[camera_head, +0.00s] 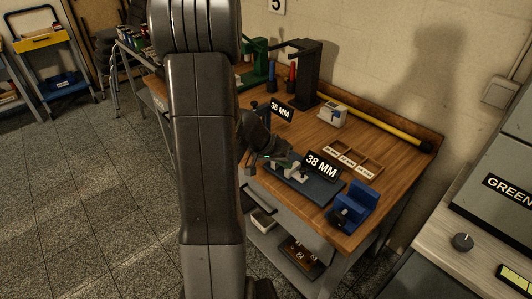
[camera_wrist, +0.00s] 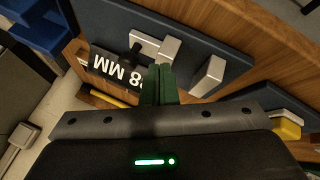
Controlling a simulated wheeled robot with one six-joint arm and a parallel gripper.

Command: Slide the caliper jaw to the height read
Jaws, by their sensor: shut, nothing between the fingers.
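The caliper is a dark blue plate (camera_head: 318,196) with metal blocks and a black display (camera_head: 322,165) reading "38 MM", near the front of the wooden bench. In the wrist view its plate (camera_wrist: 205,42) carries a silver block (camera_wrist: 208,76), a paler block with a black knob (camera_wrist: 133,54), and the display (camera_wrist: 118,70), upside down. I cannot tell which block is the sliding jaw. A second display (camera_head: 281,111) farther back also reads "38 MM". My gripper (camera_wrist: 159,72) is shut and empty, its green fingertips over the plate between the silver blocks; contact is unclear.
A blue block-like holder (camera_head: 355,207) stands right of the caliper near the bench edge. A labelled wooden tray (camera_head: 352,159), a small white device (camera_head: 333,114) and a yellow tube (camera_head: 385,128) lie behind. My arm hides the bench's left part.

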